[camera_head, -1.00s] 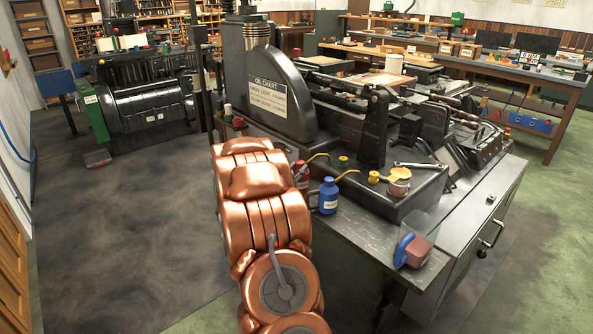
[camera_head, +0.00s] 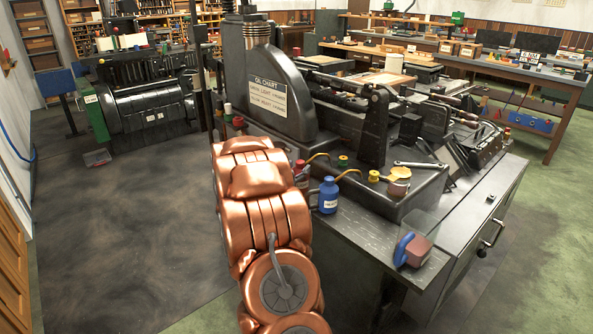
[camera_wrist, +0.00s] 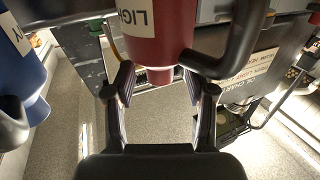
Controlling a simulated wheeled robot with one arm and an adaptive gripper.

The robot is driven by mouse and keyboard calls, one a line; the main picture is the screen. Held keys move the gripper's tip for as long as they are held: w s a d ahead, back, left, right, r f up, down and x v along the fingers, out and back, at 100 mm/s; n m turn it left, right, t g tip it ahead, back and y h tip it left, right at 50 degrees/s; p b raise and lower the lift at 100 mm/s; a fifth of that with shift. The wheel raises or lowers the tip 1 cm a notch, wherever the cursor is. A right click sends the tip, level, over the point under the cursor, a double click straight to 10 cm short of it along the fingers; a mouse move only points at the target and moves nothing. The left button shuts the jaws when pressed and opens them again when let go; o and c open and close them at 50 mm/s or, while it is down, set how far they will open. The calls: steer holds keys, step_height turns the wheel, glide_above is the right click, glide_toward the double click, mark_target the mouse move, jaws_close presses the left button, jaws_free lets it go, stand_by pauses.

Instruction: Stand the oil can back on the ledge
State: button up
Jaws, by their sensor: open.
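A red oil can (camera_head: 301,177) and a blue oil can (camera_head: 328,196) are by the dark ledge (camera_head: 356,222) at the front of the press. My copper arm partly hides the red can in the head view. In the wrist view the red can (camera_wrist: 157,32) fills the top middle, its label reading "LIGHT" upside down. Its black handle curves to the right. My gripper (camera_wrist: 163,88) is open, with its fingers either side of the can's narrow end; I cannot tell if they touch it. The blue can (camera_wrist: 20,65) is at the left edge. The head view hides my gripper behind the arm.
A yellow funnel-like item (camera_head: 396,174), a wrench (camera_head: 421,165) and small capped items lie on the raised block right of the cans. A blue-and-brown object (camera_head: 412,250) is at the ledge's front right.

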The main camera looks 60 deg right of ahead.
steer(key=s+a+b, duration=0.1)
steer(key=a, duration=1)
steer(key=shift+s+a, duration=0.15)
steer(key=shift+a, duration=0.25)
steer(key=w+a+f+n+t+y, duration=0.1)
steer(key=w+a+n+t+y, duration=0.3)
steer(key=w+a+t+y, duration=0.65)
steer(key=w+a+n+g+y, duration=0.1)
steer(key=a+n+g+y, duration=0.35)
steer(key=a, duration=2.05)
steer(key=s+a+f+n+g+y, duration=0.1)
steer(key=s+a+n+g+y, duration=0.15)
steer(key=s+a, duration=0.4)
steer(key=s+a+f+n+g+y, duration=0.15)
steer(key=s+a+n, duration=0.25)
steer(key=s, duration=0.5)
steer(key=s+d+r+n+g+h, duration=0.1)
steer(key=s+g, duration=0.5)
steer(key=s, duration=1.3)
steer(key=shift+s+d+r+n, duration=0.3)
steer(key=shift+s+r+n, duration=0.1)
steer(key=shift+r, duration=0.2)
